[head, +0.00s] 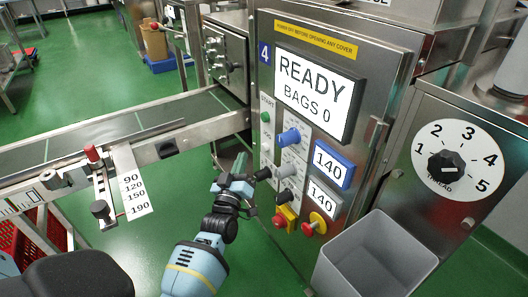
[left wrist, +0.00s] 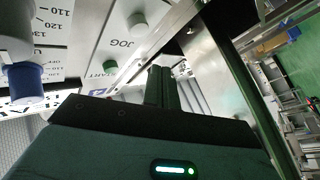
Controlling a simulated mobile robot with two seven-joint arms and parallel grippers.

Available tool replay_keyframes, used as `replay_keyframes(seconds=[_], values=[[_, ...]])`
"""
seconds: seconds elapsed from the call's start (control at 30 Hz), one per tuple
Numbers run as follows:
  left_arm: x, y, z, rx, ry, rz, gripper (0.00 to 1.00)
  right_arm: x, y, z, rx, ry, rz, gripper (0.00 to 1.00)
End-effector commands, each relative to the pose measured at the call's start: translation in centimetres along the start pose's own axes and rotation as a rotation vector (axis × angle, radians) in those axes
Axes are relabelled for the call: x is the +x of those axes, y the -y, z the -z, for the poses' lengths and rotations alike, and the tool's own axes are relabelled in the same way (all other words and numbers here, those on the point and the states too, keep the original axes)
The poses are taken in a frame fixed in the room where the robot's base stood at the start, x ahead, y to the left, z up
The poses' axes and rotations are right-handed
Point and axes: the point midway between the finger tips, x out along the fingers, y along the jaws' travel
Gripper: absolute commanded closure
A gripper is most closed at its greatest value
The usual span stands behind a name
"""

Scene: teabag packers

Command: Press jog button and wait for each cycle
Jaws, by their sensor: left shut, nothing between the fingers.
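The machine's control panel (head: 282,155) stands in the middle of the head view, and its screen (head: 314,91) reads READY, BAGS 0. A green START button (head: 265,117) is at the panel's left edge. In the left wrist view, a pale round JOG button (left wrist: 138,23) sits beside its JOG label, with the green START button (left wrist: 104,65) below it. My left gripper (head: 241,163) is shut and empty, just left of the panel. Its fingers (left wrist: 161,88) show in the left wrist view, apart from the JOG button. My right gripper is not in view.
A blue knob (head: 289,137) and grey knobs are on the panel. A grey bin (head: 372,262) stands at lower right, a conveyor (head: 110,128) at left, and a thread dial (head: 458,160) at right.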

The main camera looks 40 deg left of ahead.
Motion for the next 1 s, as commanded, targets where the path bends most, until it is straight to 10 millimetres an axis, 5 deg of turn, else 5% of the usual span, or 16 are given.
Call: replay_keyframes(seconds=[0.33,1.0], values=[[2.2,-1.6,-1.7,-0.002,-0.001,0.000,1.00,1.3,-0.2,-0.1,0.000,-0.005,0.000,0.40],[2.5,-1.9,-1.8,-0.001,0.000,0.000,1.00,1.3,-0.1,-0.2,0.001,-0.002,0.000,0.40]])
